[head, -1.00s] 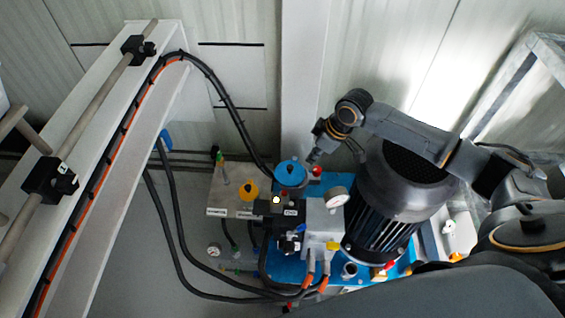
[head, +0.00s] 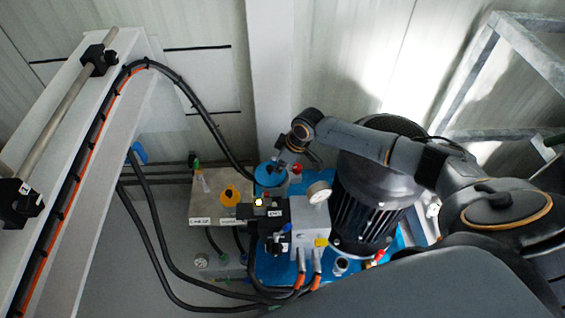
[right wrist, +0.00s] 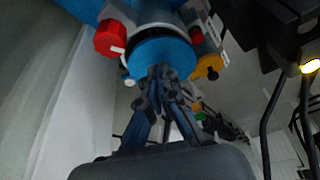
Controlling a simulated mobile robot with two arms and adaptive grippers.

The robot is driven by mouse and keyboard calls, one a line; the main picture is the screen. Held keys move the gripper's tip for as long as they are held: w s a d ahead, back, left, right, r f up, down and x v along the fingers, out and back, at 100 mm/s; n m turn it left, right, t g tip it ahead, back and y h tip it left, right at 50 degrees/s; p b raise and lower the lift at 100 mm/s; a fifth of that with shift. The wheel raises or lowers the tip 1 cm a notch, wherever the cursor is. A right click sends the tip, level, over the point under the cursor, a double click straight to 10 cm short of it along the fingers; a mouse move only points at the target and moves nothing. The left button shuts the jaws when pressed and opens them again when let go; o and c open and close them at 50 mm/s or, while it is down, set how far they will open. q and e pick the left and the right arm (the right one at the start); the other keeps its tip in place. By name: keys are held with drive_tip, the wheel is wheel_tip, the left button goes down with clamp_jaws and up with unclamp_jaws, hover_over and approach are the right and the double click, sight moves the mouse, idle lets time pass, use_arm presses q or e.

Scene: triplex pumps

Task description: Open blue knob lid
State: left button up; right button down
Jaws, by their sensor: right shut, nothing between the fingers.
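The round blue knob lid (head: 266,178) sits at the back of the blue pump unit, left of the motor. In the right wrist view the blue lid (right wrist: 163,54) fills the upper middle, a broad disc with a smooth face. My right gripper (head: 281,170) reaches over the lid from the right and covers part of it. In the right wrist view its fingertips (right wrist: 161,76) are together, empty, and overlap the lid's lower edge. I cannot tell whether they touch it. The lid appears to be in its place. My left gripper is not in view.
A red knob (right wrist: 110,38) and a yellow part (right wrist: 209,67) flank the lid. Black hoses (head: 185,88) arch down close on the left. The wall is behind.

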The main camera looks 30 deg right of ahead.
idle(0.3)
drive_tip(key=shift+a+m+p, duration=0.25)
drive_tip(key=shift+m+p, duration=0.05)
drive_tip(key=shift+p, duration=0.3)
